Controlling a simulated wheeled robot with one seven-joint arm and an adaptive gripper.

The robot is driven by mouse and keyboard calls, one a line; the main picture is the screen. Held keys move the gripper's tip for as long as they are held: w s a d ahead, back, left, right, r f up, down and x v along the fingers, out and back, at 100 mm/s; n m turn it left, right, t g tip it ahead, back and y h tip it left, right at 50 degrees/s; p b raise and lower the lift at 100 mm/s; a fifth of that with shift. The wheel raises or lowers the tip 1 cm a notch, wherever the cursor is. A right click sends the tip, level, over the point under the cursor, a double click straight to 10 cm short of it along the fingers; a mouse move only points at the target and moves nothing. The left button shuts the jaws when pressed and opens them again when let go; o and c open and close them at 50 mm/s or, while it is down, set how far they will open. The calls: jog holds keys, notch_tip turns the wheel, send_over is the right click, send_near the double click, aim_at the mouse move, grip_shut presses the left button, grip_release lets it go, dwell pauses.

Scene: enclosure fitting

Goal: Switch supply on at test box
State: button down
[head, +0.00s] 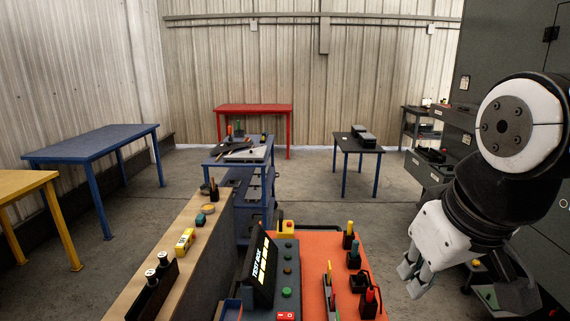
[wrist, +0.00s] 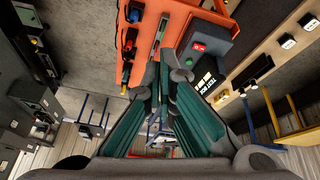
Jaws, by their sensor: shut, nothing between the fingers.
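The test box (head: 258,270) is a dark unit with a slanted panel lettered "TEST BOX", standing at the bottom middle of the head view. Its grey top (head: 287,262) carries a column of round buttons, including a green one (head: 287,292). A red rocker switch (head: 286,316) sits at the near end, cut by the frame edge. The red switch also shows in the wrist view (wrist: 198,46); its position cannot be read. My gripper (head: 411,280) is shut and empty, to the right of the orange bench, apart from the test box. Its green-padded fingers (wrist: 163,85) show in the wrist view.
An orange bench top (head: 312,245) lies between my gripper and the test box, with several dark holders of coloured-handled tools (head: 353,256). A wooden ledge (head: 165,262) with small items runs left of the box. A dark cabinet (head: 500,50) stands right.

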jog(key=s+m, duration=0.1)
jog(key=s+d+m, duration=0.1)
jog(key=s, duration=0.3)
jog(key=shift+s+d+f+m+t, duration=0.15)
jog(key=shift+s+d+m+t, duration=0.05)
jog(key=shift+d+m+t, duration=0.2)
jog(key=g+b, duration=0.6)
send_over(287, 316)
notch_tip(287, 316, down, 18)
notch_tip(287, 316, down, 14)
jog(key=shift+r+p, duration=0.15)
jog(key=shift+p, duration=0.55)
